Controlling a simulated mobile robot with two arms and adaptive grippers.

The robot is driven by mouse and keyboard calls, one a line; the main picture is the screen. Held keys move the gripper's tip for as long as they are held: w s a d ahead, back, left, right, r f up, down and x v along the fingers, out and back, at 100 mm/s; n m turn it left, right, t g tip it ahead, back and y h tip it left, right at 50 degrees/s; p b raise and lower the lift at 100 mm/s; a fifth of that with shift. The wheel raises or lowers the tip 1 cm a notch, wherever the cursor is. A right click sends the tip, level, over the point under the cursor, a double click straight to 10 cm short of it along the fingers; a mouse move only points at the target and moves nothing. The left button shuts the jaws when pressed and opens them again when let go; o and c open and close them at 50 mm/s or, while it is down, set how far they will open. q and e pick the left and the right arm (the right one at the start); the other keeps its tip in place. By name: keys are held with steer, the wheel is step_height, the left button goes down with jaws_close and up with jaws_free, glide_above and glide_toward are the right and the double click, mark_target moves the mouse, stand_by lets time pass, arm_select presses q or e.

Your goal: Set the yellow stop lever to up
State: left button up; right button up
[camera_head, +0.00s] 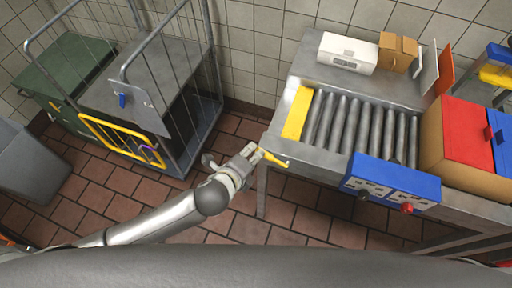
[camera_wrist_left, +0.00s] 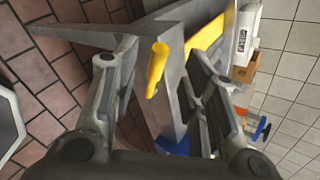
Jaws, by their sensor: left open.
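The yellow stop lever (camera_head: 274,159) is a short rod at the left end of the metal roller table, by its front left corner. In the left wrist view the lever (camera_wrist_left: 156,68) points toward the camera, between my two fingers with space on both sides. Whether it is up or down is hard to tell. My left gripper (camera_head: 254,154) is open and empty, just left of the lever, its fingers on either side of it. My right gripper is not in view.
The roller table (camera_head: 310,158) has a yellow strip (camera_head: 297,113) at its left end and a blue control box (camera_head: 391,183) with a red knob at its front. A wire cage cart (camera_head: 180,142) stands to the left. The tiled floor between is clear.

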arm_select(q)
steer(key=shift+x, duration=3.5)
steer(key=shift+c, duration=0.5)
jaws_close()
